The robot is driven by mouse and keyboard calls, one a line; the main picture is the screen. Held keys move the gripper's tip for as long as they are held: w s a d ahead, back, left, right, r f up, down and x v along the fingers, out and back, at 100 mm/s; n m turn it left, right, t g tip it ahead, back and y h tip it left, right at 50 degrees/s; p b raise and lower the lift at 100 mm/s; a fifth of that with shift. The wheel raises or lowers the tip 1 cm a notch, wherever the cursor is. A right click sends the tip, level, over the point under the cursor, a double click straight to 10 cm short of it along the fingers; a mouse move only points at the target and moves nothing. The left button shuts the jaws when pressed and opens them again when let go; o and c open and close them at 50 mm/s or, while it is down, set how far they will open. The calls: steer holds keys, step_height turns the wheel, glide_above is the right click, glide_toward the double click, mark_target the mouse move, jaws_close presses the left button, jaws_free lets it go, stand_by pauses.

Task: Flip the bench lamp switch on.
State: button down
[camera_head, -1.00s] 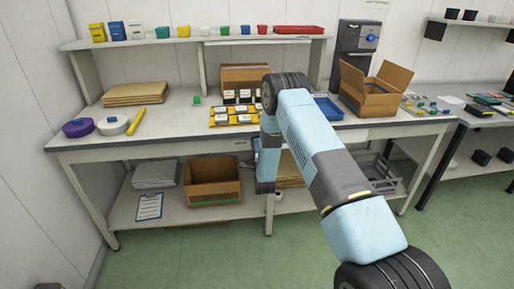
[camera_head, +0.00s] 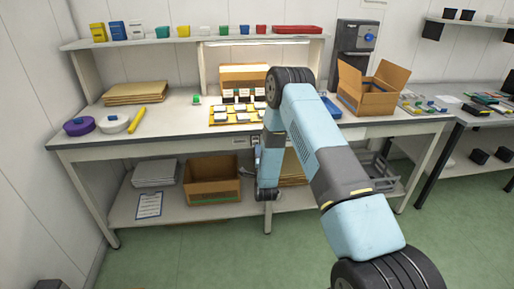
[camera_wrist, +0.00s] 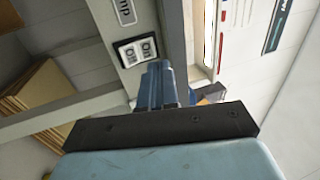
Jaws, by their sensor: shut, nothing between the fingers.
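The bench lamp switch (camera_wrist: 136,50) is a black-and-white rocker on the front rail of the workbench, beside a partly cut-off label plate (camera_wrist: 125,11). In the wrist view my gripper (camera_wrist: 160,68) is shut and empty, with its blue fingers just beside the switch and overlapping its lower right edge. I cannot tell whether they touch it. The rocker's tilt is too small to read. In the head view the bench lamp (camera_head: 264,44) under the shelf is lit and brightens the wall and bench below it. My arm partly hides the front rail there.
The workbench (camera_head: 175,120) holds a yellow tray (camera_head: 214,122) of small items and an open cardboard box (camera_head: 371,94). Another box (camera_head: 211,181) stands on the lower shelf.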

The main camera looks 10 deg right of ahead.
steer(key=s, duration=0.7)
steer(key=shift+s, duration=0.3)
